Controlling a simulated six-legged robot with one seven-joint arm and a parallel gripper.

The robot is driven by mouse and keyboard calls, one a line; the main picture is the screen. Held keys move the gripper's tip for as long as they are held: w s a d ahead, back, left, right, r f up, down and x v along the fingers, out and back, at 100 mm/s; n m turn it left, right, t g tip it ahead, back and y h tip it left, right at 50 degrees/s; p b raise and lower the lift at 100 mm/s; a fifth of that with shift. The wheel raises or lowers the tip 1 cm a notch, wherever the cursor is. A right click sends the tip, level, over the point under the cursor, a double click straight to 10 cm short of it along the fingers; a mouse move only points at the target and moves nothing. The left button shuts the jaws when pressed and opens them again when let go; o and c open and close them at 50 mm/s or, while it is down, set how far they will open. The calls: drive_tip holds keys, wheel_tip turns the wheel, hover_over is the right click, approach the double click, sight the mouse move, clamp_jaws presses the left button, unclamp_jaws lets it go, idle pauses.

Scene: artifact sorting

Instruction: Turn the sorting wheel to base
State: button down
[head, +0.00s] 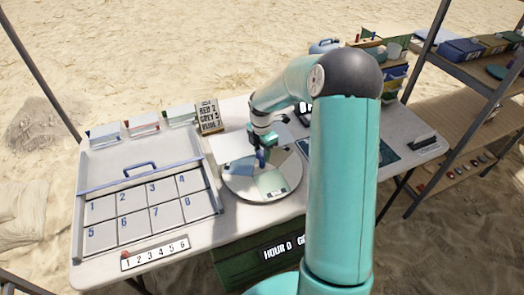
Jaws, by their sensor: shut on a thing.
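The sorting wheel (240,190) is a round pale disc on the white table, with differently shaded sections and a small dark label near its front edge. My gripper (262,163) points down over the back half of the wheel. It is shut on a small blue part that looks like the wheel's handle, though the fingers hide most of it. My own arm covers the area right of the wheel.
A grey tray (212,172) with numbered cells lies left of the wheel. A number strip (155,253) lies in front. A sign card (209,117) and several small boxes stand behind. A dark mat (389,154) lies at the right. Shelves (470,120) stand further right.

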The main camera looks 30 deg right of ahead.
drive_tip(key=c, duration=0.9)
unclamp_jaws()
drive_tip(key=shift+r, duration=0.1)
wheel_tip(320, 180, up, 14)
drive_tip(key=shift+f, duration=0.2)
